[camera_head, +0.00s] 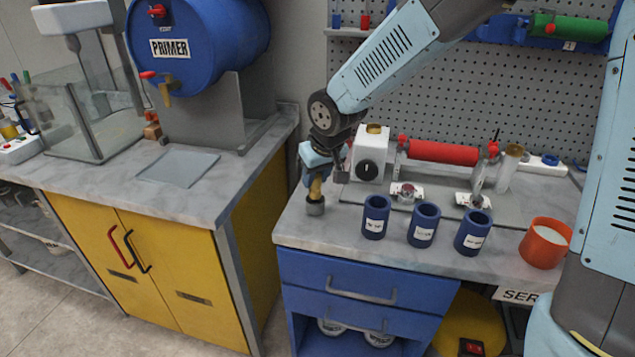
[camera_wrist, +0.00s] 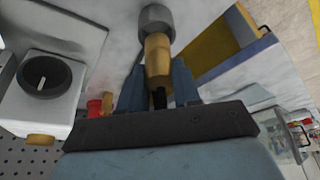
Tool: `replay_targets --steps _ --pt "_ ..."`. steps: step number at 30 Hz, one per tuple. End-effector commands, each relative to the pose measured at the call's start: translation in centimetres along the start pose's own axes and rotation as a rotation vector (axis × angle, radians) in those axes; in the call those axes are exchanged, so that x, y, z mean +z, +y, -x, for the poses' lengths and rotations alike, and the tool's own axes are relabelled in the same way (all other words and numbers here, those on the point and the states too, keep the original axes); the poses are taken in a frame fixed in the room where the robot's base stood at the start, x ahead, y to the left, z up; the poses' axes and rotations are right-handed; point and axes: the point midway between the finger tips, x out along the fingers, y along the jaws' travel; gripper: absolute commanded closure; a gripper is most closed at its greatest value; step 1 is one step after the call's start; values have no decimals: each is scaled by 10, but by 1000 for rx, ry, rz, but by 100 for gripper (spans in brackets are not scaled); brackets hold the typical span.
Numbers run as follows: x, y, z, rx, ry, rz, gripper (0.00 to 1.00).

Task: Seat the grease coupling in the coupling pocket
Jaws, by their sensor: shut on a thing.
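My gripper (camera_head: 314,178) is shut on a grease coupling (camera_head: 315,207), a tan body with a grey cylindrical end that points down. The coupling is upright, close over the left part of the grey bench; I cannot tell whether it touches the top. In the wrist view the tan body (camera_wrist: 158,58) sits between the blue fingers, with the grey end farther out. Three blue open cups with white labels, the left cup (camera_head: 375,217), the middle cup (camera_head: 423,225) and the right cup (camera_head: 472,233), stand to the right of it. The labels are unreadable, so I cannot tell which is the coupling pocket.
A white unit with a black dial (camera_head: 367,171) stands close behind my gripper. A red roller (camera_head: 443,152) lies behind the cups. An orange cup (camera_head: 545,243) stands at the right. The bench's front edge (camera_head: 340,254) is near. A gap separates the primer bench (camera_head: 228,190) at left.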

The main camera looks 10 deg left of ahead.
Motion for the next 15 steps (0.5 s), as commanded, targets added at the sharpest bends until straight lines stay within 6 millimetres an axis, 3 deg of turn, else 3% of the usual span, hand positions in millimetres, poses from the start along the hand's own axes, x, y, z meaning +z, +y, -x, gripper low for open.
replay_targets --steps 4,15 --pt "7 -1 -16 -2 -1 2 100" --pt "8 0 -19 -1 -1 0 100"
